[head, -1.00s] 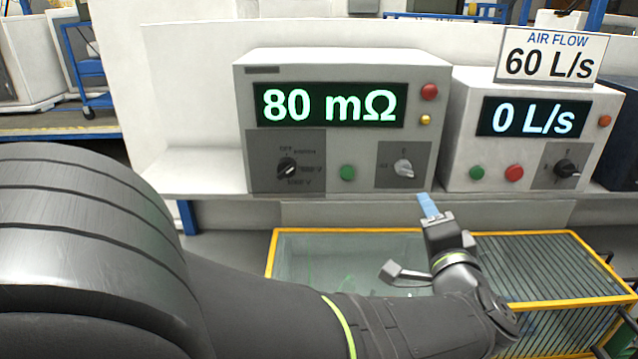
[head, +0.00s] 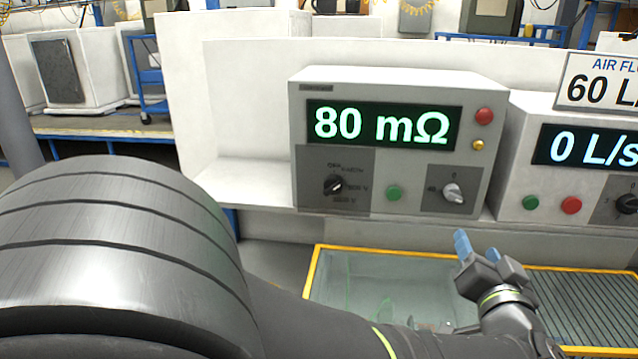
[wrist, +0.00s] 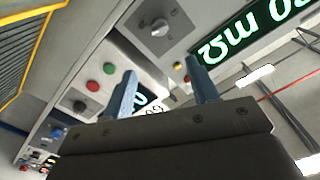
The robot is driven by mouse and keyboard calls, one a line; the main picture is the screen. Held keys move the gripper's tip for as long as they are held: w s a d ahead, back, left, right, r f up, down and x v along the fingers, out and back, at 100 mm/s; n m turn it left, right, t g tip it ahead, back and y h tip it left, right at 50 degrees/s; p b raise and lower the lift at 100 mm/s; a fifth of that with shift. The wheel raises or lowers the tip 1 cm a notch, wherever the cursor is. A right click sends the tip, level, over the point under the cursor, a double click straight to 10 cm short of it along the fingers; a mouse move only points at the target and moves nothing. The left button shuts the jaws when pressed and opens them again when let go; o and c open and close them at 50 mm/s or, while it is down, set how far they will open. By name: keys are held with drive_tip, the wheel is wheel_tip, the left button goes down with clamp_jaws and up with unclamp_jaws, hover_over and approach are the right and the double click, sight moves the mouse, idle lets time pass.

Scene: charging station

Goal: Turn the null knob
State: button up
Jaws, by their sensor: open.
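The instrument box (head: 386,225) shows "80 mΩ" on a green display (head: 380,126). A silver-grey knob (head: 453,193) sits on a dark panel at its lower right, with a "0" mark above it; it is likely the null knob. It also shows in the wrist view (wrist: 160,28). A black selector knob (head: 335,185) is on the lower left panel. My gripper (head: 476,246) has light blue fingertips and is open and empty. It is below and in front of the silver knob, apart from it. In the wrist view the open fingers (wrist: 161,90) point toward the panels.
A second box with "0 L/s" (head: 585,146) stands on the right, bearing an "AIR FLOW 60 L/s" sign (head: 602,82). A green button (head: 393,193) is left of the silver knob. A yellow-framed glass tank (head: 350,252) lies below the shelf.

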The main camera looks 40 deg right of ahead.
drive_tip(key=n, duration=0.1)
approach(455, 198)
drive_tip(key=shift+n, duration=0.3)
drive_tip(key=x, duration=0.9)
drive_tip(key=shift+w+d, duration=0.25)
drive_tip(key=shift+d, duration=0.05)
drive_tip(key=shift+c, duration=0.2)
drive_tip(key=c, duration=0.9)
